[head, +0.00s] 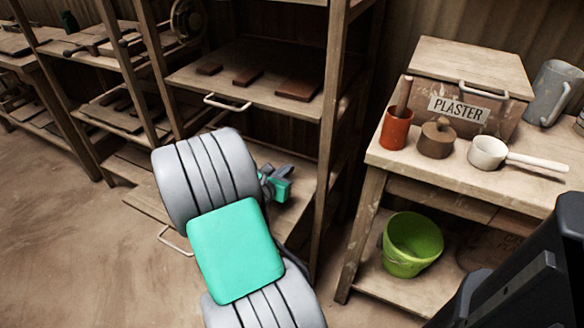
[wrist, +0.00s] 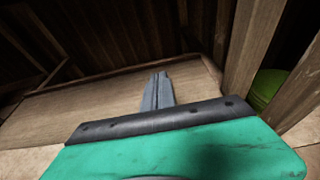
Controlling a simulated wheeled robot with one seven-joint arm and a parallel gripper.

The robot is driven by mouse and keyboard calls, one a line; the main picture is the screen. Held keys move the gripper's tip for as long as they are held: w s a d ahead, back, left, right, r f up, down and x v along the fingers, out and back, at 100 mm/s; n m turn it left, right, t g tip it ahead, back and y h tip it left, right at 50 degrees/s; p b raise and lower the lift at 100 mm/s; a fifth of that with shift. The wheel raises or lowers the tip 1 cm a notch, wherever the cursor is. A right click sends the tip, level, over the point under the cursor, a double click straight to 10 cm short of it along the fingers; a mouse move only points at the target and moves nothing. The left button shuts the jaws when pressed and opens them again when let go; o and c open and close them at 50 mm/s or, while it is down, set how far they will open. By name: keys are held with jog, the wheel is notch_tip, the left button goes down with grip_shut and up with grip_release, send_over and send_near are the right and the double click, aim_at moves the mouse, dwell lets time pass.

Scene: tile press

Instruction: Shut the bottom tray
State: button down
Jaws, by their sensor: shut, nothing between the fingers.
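The bottom tray (head: 148,205) is a flat wooden board low in the rack, sticking out at the front. Its pale bar handle (head: 172,241) shows at the front left of my arm. My arm hides the middle of the tray. My gripper (head: 268,180), grey and teal, is over the right part of the tray, beyond my arm. In the wrist view its grey fingers (wrist: 158,90) are together, empty, and point across a wooden board (wrist: 90,103) that looks like this tray. I cannot tell whether they touch it.
A higher tray (head: 262,75) holds 3 dark tiles and has its own handle (head: 228,103). A rack post (head: 330,130) stands close right of my gripper. A bench (head: 450,175) with a plaster box (head: 465,75) and a green bucket (head: 412,245) is at right. Floor is clear at left.

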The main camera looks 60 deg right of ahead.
aim_at(302, 157)
jog(key=b+x, duration=0.2)
jog(key=x, duration=0.6)
jog(key=shift+f, duration=0.15)
jog(key=shift+d, duration=0.35)
